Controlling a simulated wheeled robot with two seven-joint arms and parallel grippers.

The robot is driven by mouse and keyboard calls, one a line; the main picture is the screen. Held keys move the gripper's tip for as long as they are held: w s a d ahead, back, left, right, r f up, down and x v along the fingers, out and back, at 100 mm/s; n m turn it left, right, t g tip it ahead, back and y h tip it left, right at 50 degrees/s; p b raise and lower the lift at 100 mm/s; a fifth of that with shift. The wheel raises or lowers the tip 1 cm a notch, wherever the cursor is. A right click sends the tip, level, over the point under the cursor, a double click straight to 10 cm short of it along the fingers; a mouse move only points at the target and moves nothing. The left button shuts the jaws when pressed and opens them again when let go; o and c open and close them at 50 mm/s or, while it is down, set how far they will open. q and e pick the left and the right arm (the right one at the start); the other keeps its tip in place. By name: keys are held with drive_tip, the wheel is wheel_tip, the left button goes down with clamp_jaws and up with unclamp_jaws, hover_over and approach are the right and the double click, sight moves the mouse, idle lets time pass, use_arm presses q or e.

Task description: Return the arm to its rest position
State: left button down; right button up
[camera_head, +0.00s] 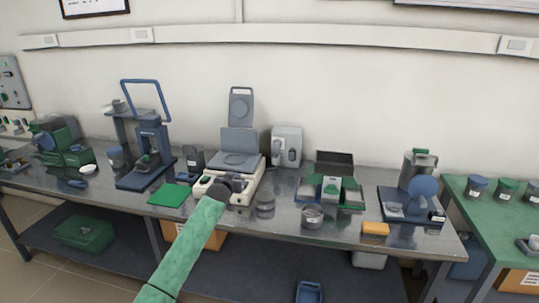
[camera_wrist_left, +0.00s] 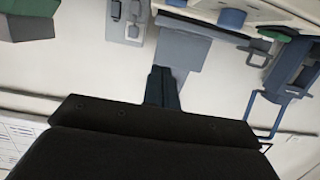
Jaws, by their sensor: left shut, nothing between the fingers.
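My left arm, in a green sleeve, comes up from the bottom of the head view. Its dark gripper (camera_head: 238,181) is in front of the cream balance-like device (camera_head: 250,181) on the metal bench and hides part of its front. In the left wrist view the two dark fingers (camera_wrist_left: 162,88) are together, shut with nothing between them. That view appears upside down, with a grey panel (camera_wrist_left: 183,47) beyond the fingertips. My right gripper does not show.
On the metal bench (camera_head: 285,228), a blue-framed stand (camera_head: 148,130) and a green mat (camera_head: 169,195) are left of the gripper. A round metal container (camera_head: 312,217) and a yellow block (camera_head: 375,228) lie to the right. A green-topped table (camera_head: 489,211) stands at far right.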

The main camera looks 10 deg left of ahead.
use_arm(q)
drive_tip(key=s+d+f+m+g, duration=0.1)
drive_tip(key=s+d+f+g, duration=0.25)
drive_tip(key=s+f, duration=0.8)
drive_tip(key=s+d+f+g, duration=0.3)
drive_tip(key=s+d+f, duration=0.1)
drive_tip(key=s+f, duration=0.7)
drive_tip(key=s+d+f+m+g, duration=0.1)
drive_tip(key=s+d+f+g, duration=0.2)
drive_tip(key=s+f, duration=0.85)
drive_tip(key=s+d+f+g, duration=0.1)
drive_tip(key=s+f, duration=0.4)
drive_tip(key=s, duration=0.7)
drive_tip(key=s+d+f+g, duration=0.2)
drive_tip(key=s+f, duration=0.4)
drive_tip(key=s, duration=0.7)
drive_tip(key=s+d+f+g, duration=0.1)
drive_tip(key=s+f, duration=0.5)
drive_tip(key=s, duration=0.6)
drive_tip(key=shift+s+d+g, duration=0.15)
drive_tip(key=shift+d+g, duration=0.25)
drive_tip(key=shift+g, duration=0.05)
